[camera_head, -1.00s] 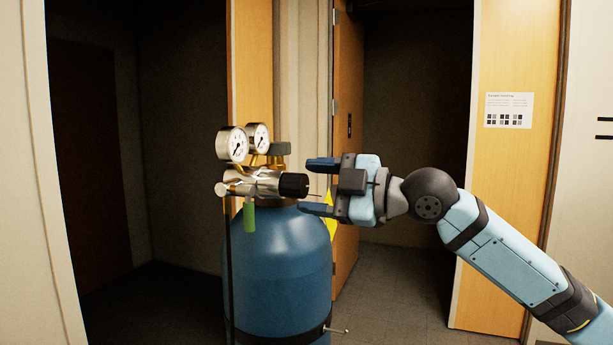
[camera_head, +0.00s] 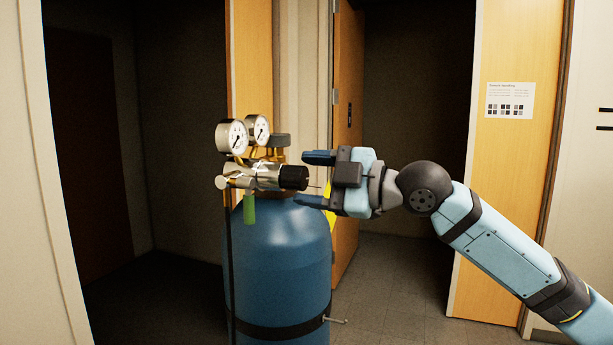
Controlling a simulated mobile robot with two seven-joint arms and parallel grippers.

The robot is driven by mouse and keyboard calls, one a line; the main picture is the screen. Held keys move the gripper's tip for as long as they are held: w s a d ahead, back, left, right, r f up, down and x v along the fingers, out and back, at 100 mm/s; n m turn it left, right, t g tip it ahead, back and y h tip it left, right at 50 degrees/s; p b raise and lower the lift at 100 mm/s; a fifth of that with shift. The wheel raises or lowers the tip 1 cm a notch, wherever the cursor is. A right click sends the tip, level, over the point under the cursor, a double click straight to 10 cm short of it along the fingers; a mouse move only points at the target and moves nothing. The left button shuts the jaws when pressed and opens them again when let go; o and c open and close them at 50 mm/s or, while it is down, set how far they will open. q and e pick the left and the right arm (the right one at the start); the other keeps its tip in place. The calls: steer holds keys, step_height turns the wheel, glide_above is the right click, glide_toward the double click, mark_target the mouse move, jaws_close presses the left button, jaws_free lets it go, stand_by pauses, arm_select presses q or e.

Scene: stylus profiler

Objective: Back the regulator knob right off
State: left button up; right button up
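The black regulator knob (camera_head: 294,177) is at the right end of the silver regulator body (camera_head: 262,177). The regulator sits on top of a blue gas cylinder (camera_head: 282,265). My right gripper (camera_head: 308,179) comes in from the right with its two blue fingers apart, one above and one below the knob's level. My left gripper is not in view.
Two round gauges (camera_head: 232,136) stand above the regulator. A green piece (camera_head: 249,210) and a dark hose (camera_head: 230,270) hang below it. A strap with a metal rod (camera_head: 336,320) rings the cylinder. Wooden doors (camera_head: 347,150) and dark doorways are behind; the floor at right is clear.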

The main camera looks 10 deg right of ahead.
steer(key=c, duration=0.9)
steer(key=shift+o, duration=0.2)
steer(key=n, duration=0.5)
steer(key=shift+n, duration=0.4)
steer(key=n, duration=1.4)
steer(key=o, duration=1)
